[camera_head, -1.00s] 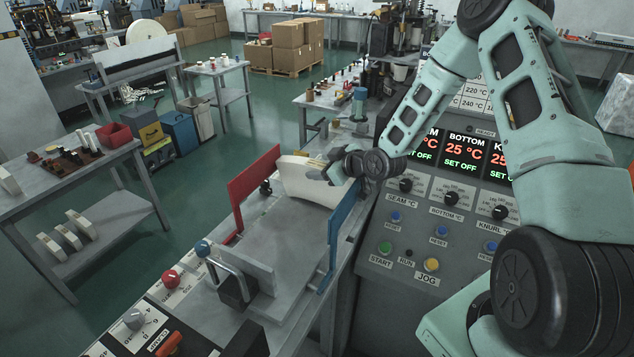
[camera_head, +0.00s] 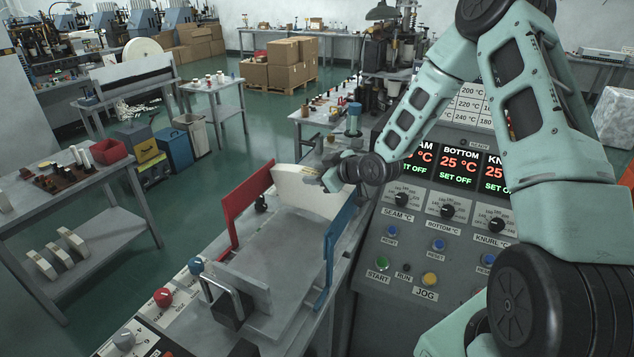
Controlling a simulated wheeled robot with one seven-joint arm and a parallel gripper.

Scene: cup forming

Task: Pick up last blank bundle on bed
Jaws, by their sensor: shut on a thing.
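The blank bundle (camera_head: 305,190) is a white, slightly curved stack. It stands at the far end of the grey bed (camera_head: 277,245), between a red side guide (camera_head: 246,207) and a blue side guide (camera_head: 338,240). My gripper (camera_head: 327,181) is at the bundle's upper right part and is shut on it. The fingertips are small and partly hidden. I cannot tell whether the bundle's lower edge touches the bed. The rest of the bed's surface is bare.
A control panel (camera_head: 440,235) with dials and buttons stands close on the right, beneath my arm. A metal handle (camera_head: 222,282) and knobs are at the bed's near end. A side table (camera_head: 75,180) with a red bin (camera_head: 108,151) stands on the left, across open green floor.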

